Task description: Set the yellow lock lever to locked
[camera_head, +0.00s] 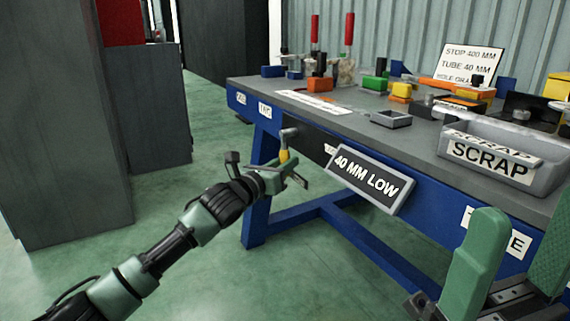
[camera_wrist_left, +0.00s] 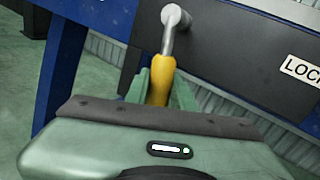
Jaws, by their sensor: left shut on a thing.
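The yellow lock lever (camera_head: 284,156) hangs on a grey metal stem from a round pivot on the dark panel (camera_head: 312,147) at the bench front. My left gripper (camera_head: 291,170) is shut on the lever's yellow grip. In the left wrist view the yellow lever (camera_wrist_left: 161,76) sits between the fingers of the left gripper (camera_wrist_left: 160,88), its stem running up to the pivot, tilted slightly right. A label reading "LOCK" (camera_wrist_left: 302,70), cut off by the picture edge, is right of the pivot. My right gripper (camera_head: 505,262) shows at the lower right, its fingers apart and nothing seen between them.
The blue workbench (camera_head: 425,218) carries a grey scrap bin (camera_head: 540,180), small colored blocks and red-handled tools. A "40 MM LOW" sign (camera_head: 368,181) sticks out from the bench front, right of my left gripper. Dark cabinets (camera_head: 60,130) stand at the left. The green floor between is clear.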

